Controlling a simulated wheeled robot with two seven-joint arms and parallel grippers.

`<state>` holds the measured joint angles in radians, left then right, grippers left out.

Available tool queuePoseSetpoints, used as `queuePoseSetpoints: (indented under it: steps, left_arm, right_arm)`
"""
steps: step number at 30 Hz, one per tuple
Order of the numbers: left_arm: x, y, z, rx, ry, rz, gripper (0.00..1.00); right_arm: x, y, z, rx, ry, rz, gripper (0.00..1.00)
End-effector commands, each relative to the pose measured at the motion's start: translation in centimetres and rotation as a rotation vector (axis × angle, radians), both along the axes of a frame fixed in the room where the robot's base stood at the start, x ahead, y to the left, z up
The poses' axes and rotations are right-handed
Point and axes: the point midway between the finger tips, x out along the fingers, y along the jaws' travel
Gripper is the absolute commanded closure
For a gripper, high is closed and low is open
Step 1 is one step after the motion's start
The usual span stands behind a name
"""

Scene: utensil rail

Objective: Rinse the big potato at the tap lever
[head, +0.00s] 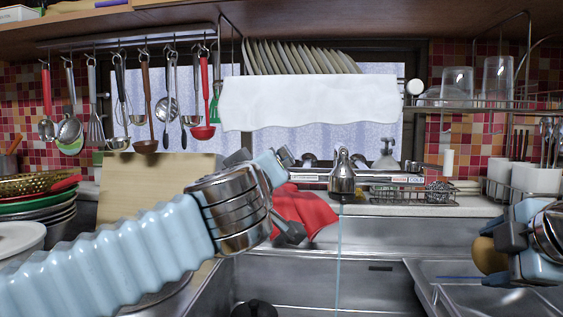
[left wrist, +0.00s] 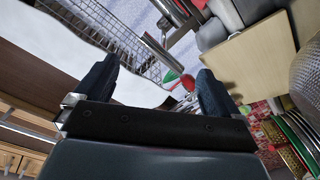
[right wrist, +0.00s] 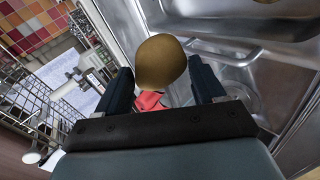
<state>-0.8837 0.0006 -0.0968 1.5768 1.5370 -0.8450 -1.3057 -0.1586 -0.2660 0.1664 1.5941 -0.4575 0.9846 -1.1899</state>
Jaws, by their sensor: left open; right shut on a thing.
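The big potato (head: 488,256) is brown and sits between the fingers of my right gripper (head: 505,250), at the far right of the head view. The right wrist view shows the potato (right wrist: 160,62) held at the fingertips, above the metal sink. The silver tap (head: 342,180) stands at the back middle, its lever on top hard to make out. A thin blue stream of water (head: 339,262) runs down from it, well left of the potato. My left gripper (head: 285,190) is left of the tap; the left wrist view shows its fingers (left wrist: 155,88) apart and empty.
A red cloth (head: 305,212) hangs over the sink's back edge behind my left gripper. A wire rack with white cups (head: 540,181) stands close behind my right gripper. Utensils hang on a rail (head: 130,42). Stacked plates (head: 45,215) stand at left. The space around the stream looks clear.

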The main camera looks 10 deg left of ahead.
Motion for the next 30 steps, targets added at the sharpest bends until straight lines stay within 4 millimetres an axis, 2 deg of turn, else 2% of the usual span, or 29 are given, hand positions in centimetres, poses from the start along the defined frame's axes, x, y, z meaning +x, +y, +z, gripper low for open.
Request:
queuePoseSetpoints:
  steps: [6,12,16,24,30]
  left_arm:
    - [4.9,0.3,0.0,0.002,0.002,0.002,0.03]
    - [7.8,0.5,0.0,0.001,0.001,0.002,0.03]
    - [8.6,0.5,0.0,0.001,0.0,0.0,0.03]
    - [8.7,0.5,0.0,0.001,0.0,-0.001,0.03]
    - [8.7,0.5,0.0,0.001,0.0,0.0,0.34]
  right_arm:
    - [0.0,0.0,0.4,0.0,0.0,0.0,0.64]
    - [0.0,0.0,0.7,0.0,0.0,0.0,0.64]
    - [0.0,0.0,0.7,0.0,0.0,0.0,0.64]
    - [0.0,0.0,0.7,0.0,0.0,0.0,0.64]
    - [0.0,0.0,0.7,0.0,0.0,0.0,0.64]
